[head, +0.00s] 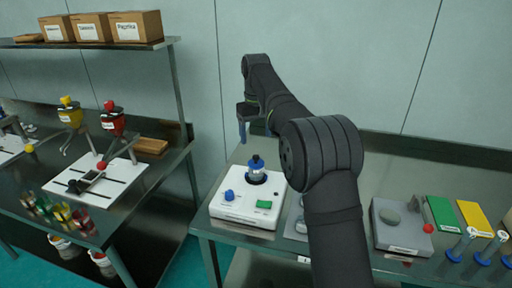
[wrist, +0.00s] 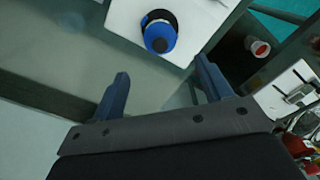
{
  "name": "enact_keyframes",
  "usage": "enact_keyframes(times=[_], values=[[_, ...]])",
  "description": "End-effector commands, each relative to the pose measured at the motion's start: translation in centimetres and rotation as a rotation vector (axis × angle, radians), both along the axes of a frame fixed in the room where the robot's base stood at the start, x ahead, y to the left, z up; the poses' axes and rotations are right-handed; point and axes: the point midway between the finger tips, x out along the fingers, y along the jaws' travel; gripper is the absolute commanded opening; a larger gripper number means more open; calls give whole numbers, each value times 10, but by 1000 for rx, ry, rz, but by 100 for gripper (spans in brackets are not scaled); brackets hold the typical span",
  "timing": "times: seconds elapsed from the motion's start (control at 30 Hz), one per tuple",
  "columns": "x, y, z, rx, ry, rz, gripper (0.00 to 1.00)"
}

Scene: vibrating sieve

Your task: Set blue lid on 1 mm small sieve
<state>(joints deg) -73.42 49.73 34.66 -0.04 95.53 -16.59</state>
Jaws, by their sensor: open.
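My gripper (head: 254,130) is open and empty, raised above the white vibrating sieve machine (head: 225,207). In the wrist view my gripper (wrist: 163,70) has its two blue fingers apart with nothing between them. A small sieve stack (head: 256,174) stands upright on the machine's dark round seat. A blue lid (head: 257,161) with a dark knob is on top of the stack. The blue lid also shows in the wrist view (wrist: 160,36), beyond the fingertips and apart from them. The sieve's mesh size cannot be read.
The machine has a blue knob (head: 230,195) and a green button (head: 264,205). A grey scale-like device (head: 401,226), green tray (head: 442,213) and yellow tray (head: 475,216) stand right of my arm. A second bench (head: 150,190) with funnels is at left.

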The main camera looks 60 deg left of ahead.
Motion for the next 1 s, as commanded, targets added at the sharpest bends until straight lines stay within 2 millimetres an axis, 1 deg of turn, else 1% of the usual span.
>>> enact_keyframes(times=[0.03, 0.1, 0.23, 0.63, 0.77, 0.87, 1.0], values=[[0, 1, 8, 1, 0, 0, 72], [0, 1, 16, 1, 0, 0, 72], [0, 0, 24, 0, 0, 0, 72], [0, 0, 25, -2, 0, 0, 72], [0, 0, 15, -3, 1, 0, 72], [0, -1, 1, -4, 1, 0, 72], [0, -1, -27, -5, 1, 0, 72]])
